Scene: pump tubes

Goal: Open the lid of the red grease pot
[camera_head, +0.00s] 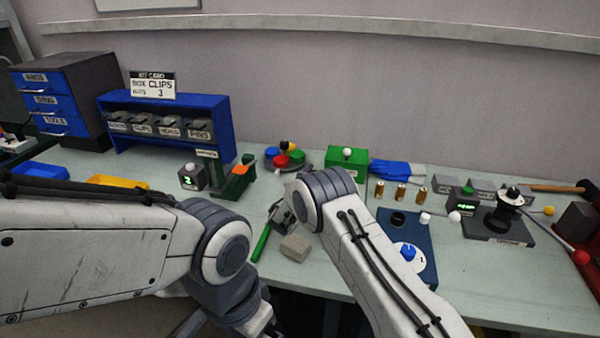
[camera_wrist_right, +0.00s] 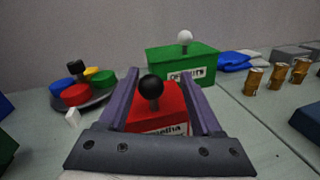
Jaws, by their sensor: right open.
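The red grease pot (camera_wrist_right: 160,122) is a red box with a black ball knob (camera_wrist_right: 151,87) on its lid and a partly covered white label. In the right wrist view it stands straight ahead, and the lid looks shut. My right gripper (camera_wrist_right: 160,78) is open, with one purple finger on each side of the knob and nothing held. I cannot tell whether the fingers touch the pot. In the head view my right arm hides the pot and this gripper. My left arm shows at the left, but its gripper is out of view.
A round tray (camera_wrist_right: 92,103) with coloured lids stands left of the pot. A green box (camera_wrist_right: 180,65) with a white knob stands behind it. Brass tubes (camera_head: 401,194) and a blue panel (camera_head: 425,262) are to the right.

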